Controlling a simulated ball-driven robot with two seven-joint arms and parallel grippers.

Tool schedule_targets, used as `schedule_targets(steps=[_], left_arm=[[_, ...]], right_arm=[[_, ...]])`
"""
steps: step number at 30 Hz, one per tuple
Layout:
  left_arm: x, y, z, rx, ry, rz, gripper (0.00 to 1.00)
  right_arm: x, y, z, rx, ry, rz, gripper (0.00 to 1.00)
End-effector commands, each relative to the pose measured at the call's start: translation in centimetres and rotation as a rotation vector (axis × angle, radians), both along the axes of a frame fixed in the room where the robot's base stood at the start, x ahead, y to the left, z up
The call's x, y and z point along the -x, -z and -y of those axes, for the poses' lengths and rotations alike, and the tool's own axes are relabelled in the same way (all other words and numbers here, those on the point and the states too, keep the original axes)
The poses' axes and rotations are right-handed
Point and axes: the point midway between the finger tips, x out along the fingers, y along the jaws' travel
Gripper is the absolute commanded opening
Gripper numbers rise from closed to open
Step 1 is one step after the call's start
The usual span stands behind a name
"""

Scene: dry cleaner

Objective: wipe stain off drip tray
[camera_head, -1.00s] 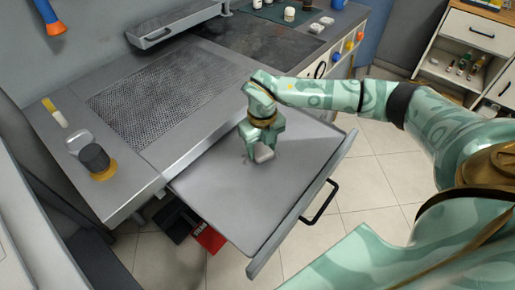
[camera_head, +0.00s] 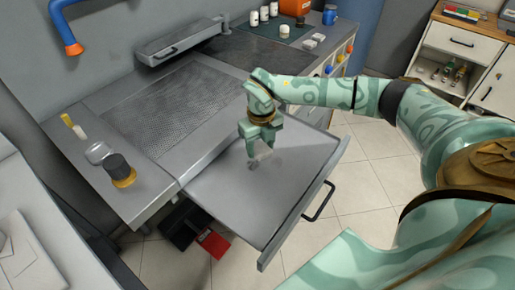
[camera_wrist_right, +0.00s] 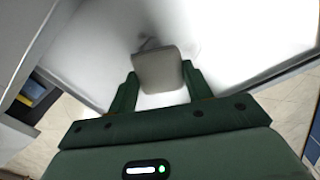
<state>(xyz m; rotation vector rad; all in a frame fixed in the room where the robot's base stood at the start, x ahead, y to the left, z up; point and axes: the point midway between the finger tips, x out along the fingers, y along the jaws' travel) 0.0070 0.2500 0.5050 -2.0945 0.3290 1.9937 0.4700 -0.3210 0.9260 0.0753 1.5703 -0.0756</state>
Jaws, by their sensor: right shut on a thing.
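The drip tray (camera_head: 225,200) is a flat grey metal tray pulled out like a drawer from under the worktop, with a black handle on its front. A small dark grey stain (camera_head: 253,164) lies on it; it also shows in the right wrist view (camera_wrist_right: 148,43), partly hidden behind the pad. My right gripper (camera_head: 260,146) is over the tray, shut on a light grey pad (camera_wrist_right: 158,70). The pad is close beside the stain; I cannot tell whether it touches the tray. My left gripper is not in view.
A perforated metal panel (camera_head: 180,108) is set in the worktop. A red box (camera_head: 213,243) lies below the tray. Small white containers (camera_head: 264,13) stand at the back. Tiled floor at right is clear.

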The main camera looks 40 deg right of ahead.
Motion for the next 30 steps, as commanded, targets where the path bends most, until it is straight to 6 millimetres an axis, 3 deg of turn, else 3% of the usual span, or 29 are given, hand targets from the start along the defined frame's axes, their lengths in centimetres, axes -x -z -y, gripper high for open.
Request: schedule_targets(steps=[6,25,30], left_arm=[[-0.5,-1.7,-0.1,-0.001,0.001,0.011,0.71],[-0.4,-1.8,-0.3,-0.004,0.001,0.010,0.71],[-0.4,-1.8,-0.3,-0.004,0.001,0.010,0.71]], right_arm=[[0.1,-2.1,1.0,0.001,0.006,0.002,0.28],[0.1,-2.1,1.1,0.000,-0.004,0.000,0.28],[0.4,-2.1,0.0,0.001,-0.230,0.002,0.28]])
